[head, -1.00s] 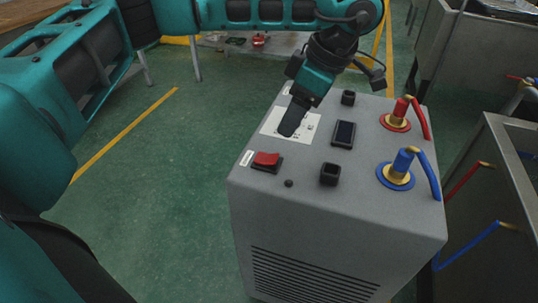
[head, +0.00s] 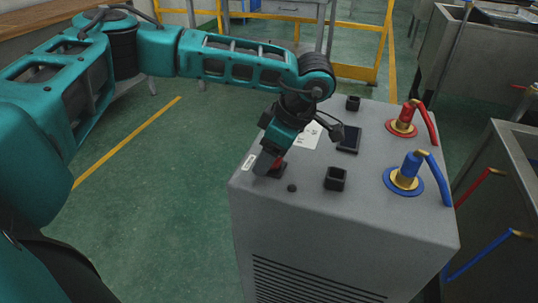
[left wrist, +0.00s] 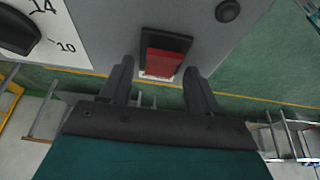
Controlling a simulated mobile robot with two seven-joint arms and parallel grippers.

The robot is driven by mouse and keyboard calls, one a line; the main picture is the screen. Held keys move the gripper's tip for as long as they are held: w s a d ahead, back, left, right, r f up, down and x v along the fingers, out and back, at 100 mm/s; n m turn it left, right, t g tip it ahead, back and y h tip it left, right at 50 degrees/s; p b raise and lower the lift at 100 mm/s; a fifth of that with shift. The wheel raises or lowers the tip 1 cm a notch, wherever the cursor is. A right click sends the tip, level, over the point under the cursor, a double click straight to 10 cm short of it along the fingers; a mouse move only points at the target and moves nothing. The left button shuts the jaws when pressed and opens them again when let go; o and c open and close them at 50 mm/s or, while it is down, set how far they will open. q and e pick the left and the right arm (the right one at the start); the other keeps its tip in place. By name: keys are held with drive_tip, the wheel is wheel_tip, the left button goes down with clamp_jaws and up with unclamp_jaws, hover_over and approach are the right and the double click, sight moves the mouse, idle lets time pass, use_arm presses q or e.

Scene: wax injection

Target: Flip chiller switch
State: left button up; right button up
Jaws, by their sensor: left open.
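The grey chiller (head: 330,240) stands at the middle right in the head view. Its red rocker switch (head: 280,166) in a black frame is at the top's left front corner, partly hidden by my left gripper (head: 267,163). In the left wrist view the red switch (left wrist: 163,64) lies just beyond and between the two fingertips of my open left gripper (left wrist: 160,75). The fingers are empty, one to each side of the switch. I cannot tell whether they touch the panel. My right gripper is not in view.
A dial (left wrist: 18,32) with a white scale is near the switch, and a black button (left wrist: 228,10) is on its other side. A red hose fitting (head: 403,122) and a blue one (head: 408,172) stand on the chiller's right. Green floor (head: 150,210) is free on the left.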

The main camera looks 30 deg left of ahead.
use_arm(q)
drive_tip(key=c, duration=1)
drive_tip(key=shift+d+y+p, duration=0.35)
drive_tip(key=shift+y+p, duration=0.25)
drive_tip(key=shift+y, duration=0.4)
drive_tip(key=shift+c, duration=0.2)
drive_tip(key=shift+w+d+f+g+y, duration=0.1)
drive_tip(key=shift+g+y, duration=0.15)
drive_tip(key=shift+y, duration=0.4)
drive_tip(key=shift+d+g+y, duration=0.1)
drive_tip(key=shift+g+y, duration=0.15)
drive_tip(key=shift+y, duration=0.4)
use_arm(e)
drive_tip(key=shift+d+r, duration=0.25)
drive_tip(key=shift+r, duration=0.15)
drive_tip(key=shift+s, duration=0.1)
use_arm(q)
drive_tip(key=o, duration=1)
drive_tip(key=shift+o, duration=0.2)
